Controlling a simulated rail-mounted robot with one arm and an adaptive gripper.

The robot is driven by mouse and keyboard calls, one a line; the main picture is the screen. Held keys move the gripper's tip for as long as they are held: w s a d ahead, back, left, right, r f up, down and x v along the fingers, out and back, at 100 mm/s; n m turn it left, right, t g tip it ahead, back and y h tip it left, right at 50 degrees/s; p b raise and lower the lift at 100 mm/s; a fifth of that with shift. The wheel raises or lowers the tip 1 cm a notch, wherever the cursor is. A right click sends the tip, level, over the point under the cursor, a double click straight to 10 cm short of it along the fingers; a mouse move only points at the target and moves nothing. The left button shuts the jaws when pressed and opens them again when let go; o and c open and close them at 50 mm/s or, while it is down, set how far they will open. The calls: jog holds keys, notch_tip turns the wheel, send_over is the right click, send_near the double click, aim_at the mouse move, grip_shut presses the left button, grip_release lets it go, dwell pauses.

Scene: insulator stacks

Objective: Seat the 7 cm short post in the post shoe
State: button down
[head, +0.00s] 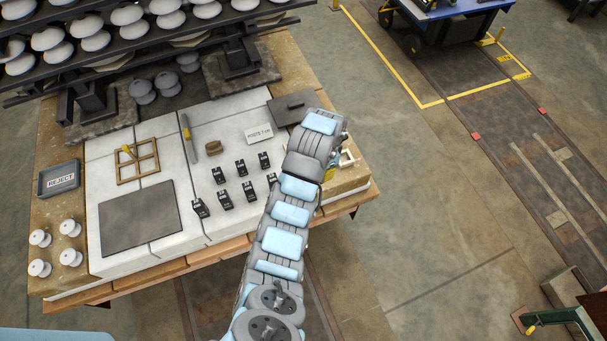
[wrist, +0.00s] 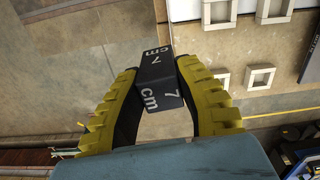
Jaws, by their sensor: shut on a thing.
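My gripper (wrist: 158,85) has yellow ribbed fingers with dark inner pads. It is shut on a dark short post (wrist: 156,82) marked "7 cm" in white, in the wrist view. In the head view my arm hides most of the gripper and the post, at the right end of the bench. Pale square frames (wrist: 222,77) lie right of the held post in the wrist view, apart from it. Part of a pale frame (head: 347,158) shows beside my arm in the head view. I cannot tell which thing is the post shoe.
Several black posts (head: 224,198) stand on the white bench top near a "POSTS 7 cm" card (head: 259,133). A dark plate (head: 293,106) lies behind my arm. A wooden grid (head: 137,163), grey mat (head: 140,219), reject tray (head: 59,179) and insulator racks (head: 130,55) are to the left.

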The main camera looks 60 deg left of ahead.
jog(key=s+a+f+m, duration=0.1)
jog(key=s+f, duration=0.2)
jog(key=s, duration=0.6)
jog(key=shift+w+a+f+b, duration=1.35)
jog(key=shift+a+f, duration=0.2)
jog(key=shift+a, duration=0.2)
jog(key=shift+w+a+f+b, duration=1.25)
jog(key=shift+a+f+b, duration=0.25)
jog(key=shift+a, duration=0.3)
jog(key=shift+w+a+f+b, duration=1.35)
jog(key=shift+a+f, duration=0.2)
jog(key=shift+a, duration=0.2)
jog(key=shift+w+a, duration=0.1)
jog(key=shift+a, duration=0.05)
